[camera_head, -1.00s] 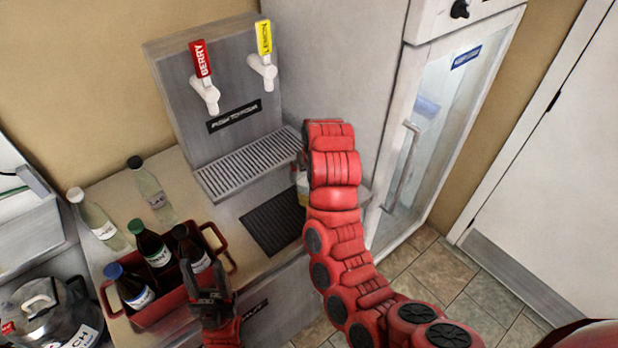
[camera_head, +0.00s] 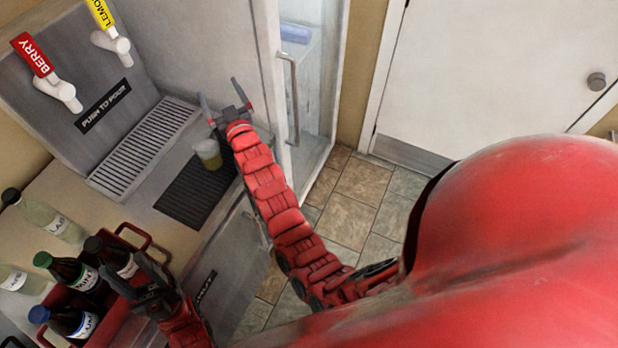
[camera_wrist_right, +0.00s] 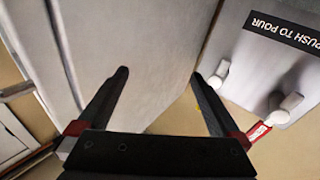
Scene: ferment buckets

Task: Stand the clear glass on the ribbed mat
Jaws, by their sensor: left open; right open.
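A clear glass (camera_head: 208,153) with pale yellow liquid stands upright at the far right end of the dark ribbed mat (camera_head: 188,195) in the head view. Its base appears to overlap the mat's far edge; I cannot tell if it rests fully on it. My right gripper (camera_head: 222,96) is open and empty, beyond the glass and apart from it, with its forearm passing close to the right of the glass. The right wrist view shows its spread fingers (camera_wrist_right: 160,75) with nothing between them.
The tap unit with a berry tap (camera_head: 52,75) and a lemon tap (camera_head: 112,42) stands behind a silver drip grate (camera_head: 145,148). A red carrier (camera_head: 115,325) with several bottles is at lower left. A glass-door fridge (camera_head: 300,90) stands beyond the counter.

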